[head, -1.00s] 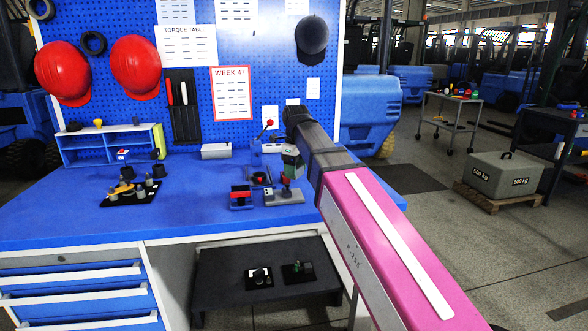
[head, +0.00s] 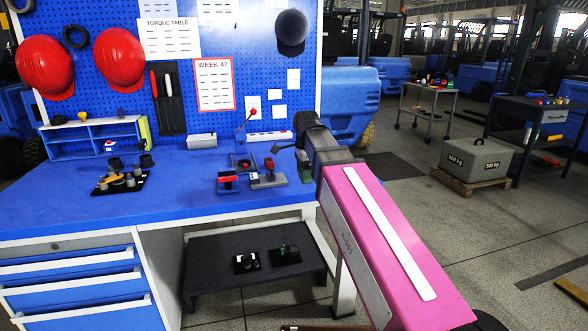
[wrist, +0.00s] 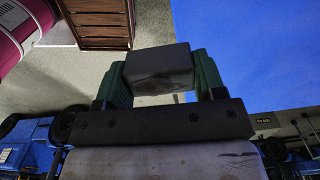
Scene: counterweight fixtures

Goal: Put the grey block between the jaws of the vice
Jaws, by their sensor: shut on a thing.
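My gripper (head: 306,166) is at the bench's right end, right of the small fixtures. In the wrist view its green fingers (wrist: 161,78) are shut on the grey block (wrist: 158,62), one on each side. The block is hidden in the head view. A small blue fixture with a red top (head: 228,183), which looks like the vice, stands near the bench's front edge, left of my gripper and apart from it. Its jaw gap is too small to make out.
A grey fixture with a red knob (head: 268,176) stands between the blue one and my gripper. A red-tipped lever fixture (head: 243,158) is behind. A black tray of weights (head: 120,181) lies left. Free blue bench top (head: 185,180) lies between.

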